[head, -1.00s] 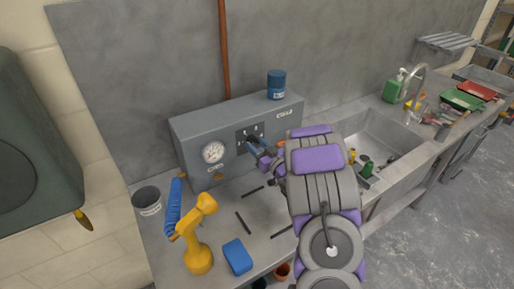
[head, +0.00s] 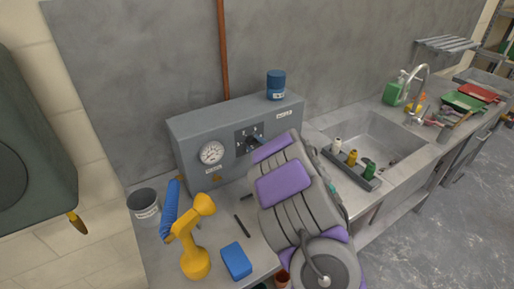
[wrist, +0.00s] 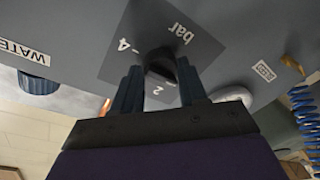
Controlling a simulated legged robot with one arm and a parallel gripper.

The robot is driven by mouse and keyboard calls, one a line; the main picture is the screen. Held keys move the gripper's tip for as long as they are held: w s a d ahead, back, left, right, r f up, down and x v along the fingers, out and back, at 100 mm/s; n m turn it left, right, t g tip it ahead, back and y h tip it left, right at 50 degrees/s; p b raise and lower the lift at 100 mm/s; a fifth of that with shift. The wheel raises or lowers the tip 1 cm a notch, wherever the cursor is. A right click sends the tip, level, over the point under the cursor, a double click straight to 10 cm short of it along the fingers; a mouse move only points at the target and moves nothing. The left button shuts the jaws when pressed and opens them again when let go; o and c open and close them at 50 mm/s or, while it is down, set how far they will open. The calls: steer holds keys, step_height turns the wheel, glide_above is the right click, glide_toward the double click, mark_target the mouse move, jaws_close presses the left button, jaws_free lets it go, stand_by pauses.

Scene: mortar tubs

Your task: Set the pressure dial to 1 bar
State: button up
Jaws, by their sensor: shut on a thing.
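The pressure dial is a dark knob (wrist: 158,58) on a dark plate marked "bar", "4" and "2" in the wrist view. Its plate (head: 242,140) is on the front of the grey box (head: 190,128) in the head view. My gripper (wrist: 160,78) has its two blue-grey fingers on either side of the knob and is shut on it. In the head view my arm hides most of the gripper. I cannot tell which number the knob points to.
A round white gauge (head: 211,153) is left of the dial. A blue tin (head: 276,84) stands on the box. A yellow tool (head: 196,250), a blue block (head: 236,261) and a grey bucket (head: 144,205) are on the bench. The sink (head: 372,135) is at right.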

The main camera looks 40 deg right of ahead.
steer(key=shift+a, duration=0.1)
stand_by(0.5)
steer(key=o, duration=1.1)
steer(key=shift+c, duration=0.2)
steer(key=s+d+p, duration=0.1)
steer(key=s+p, duration=0.3)
steer(key=s, duration=1.3)
steer(key=shift+p, duration=0.3)
steer(key=shift+d, duration=0.1)
